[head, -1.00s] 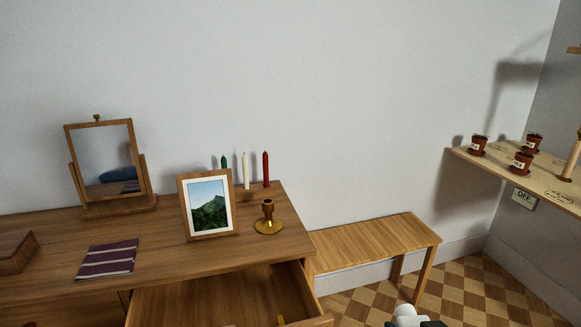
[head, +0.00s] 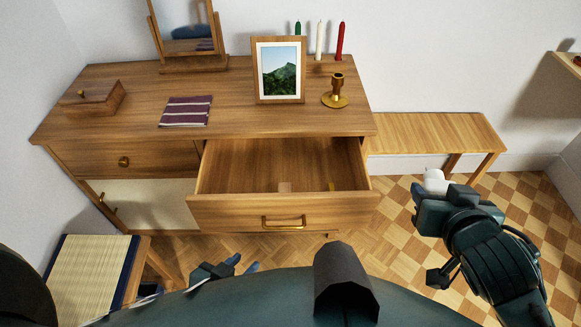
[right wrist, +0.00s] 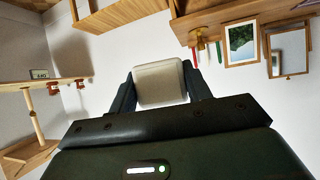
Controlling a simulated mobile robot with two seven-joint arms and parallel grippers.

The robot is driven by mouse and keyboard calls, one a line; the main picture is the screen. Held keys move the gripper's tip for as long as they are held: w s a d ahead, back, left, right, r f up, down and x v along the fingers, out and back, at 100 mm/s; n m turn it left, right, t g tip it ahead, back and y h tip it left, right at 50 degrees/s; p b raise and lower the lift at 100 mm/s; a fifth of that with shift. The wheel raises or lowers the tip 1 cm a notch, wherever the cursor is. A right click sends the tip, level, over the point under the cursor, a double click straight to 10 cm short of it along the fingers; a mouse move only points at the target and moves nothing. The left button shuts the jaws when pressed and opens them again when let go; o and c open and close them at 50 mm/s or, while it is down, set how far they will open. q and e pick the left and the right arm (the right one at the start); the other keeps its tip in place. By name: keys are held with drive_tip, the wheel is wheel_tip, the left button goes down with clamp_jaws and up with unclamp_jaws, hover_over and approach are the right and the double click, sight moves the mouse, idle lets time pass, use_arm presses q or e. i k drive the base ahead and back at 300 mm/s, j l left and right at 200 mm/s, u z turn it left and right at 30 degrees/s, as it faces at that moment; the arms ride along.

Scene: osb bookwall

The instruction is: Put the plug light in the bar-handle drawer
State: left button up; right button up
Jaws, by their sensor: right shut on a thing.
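The plug light (head: 435,181) is a small white block, held in my right gripper (head: 431,190) over the floor, right of the dresser. In the right wrist view the plug light (right wrist: 160,83) sits between the two fingers, which are shut on it. The bar-handle drawer (head: 232,212) is pulled out at the dresser's right side, with a brass bar handle (head: 284,223) on its front. A small pale piece and a thin yellow piece show inside near the front. My left gripper (head: 243,264) is low in front of the dresser, empty, its fingertips apart.
The dresser top (head: 230,120) holds a mirror, wooden box (head: 95,97), striped cloth (head: 186,111), picture frame (head: 279,70), candles and brass candle holder (head: 337,92). A wooden bench (head: 430,132) stands to the right, a woven-top stool (head: 90,270) at lower left.

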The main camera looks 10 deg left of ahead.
sight(271, 184)
drive_tip(key=u, duration=1.4)
drive_tip(key=l+u, duration=0.1)
drive_tip(key=u, duration=0.3)
drive_tip(key=l+u, duration=0.1)
drive_tip(key=u, duration=0.3)
drive_tip(key=l+u, duration=0.1)
drive_tip(key=u, duration=0.3)
drive_tip(key=k+l, duration=0.2)
drive_tip(key=l, duration=0.15)
drive_tip(key=k+l, duration=0.15)
drive_tip(key=l, duration=0.2)
drive_tip(key=k+l, duration=0.2)
drive_tip(key=l, duration=0.15)
drive_tip(key=k+l, duration=0.2)
drive_tip(key=l, duration=0.15)
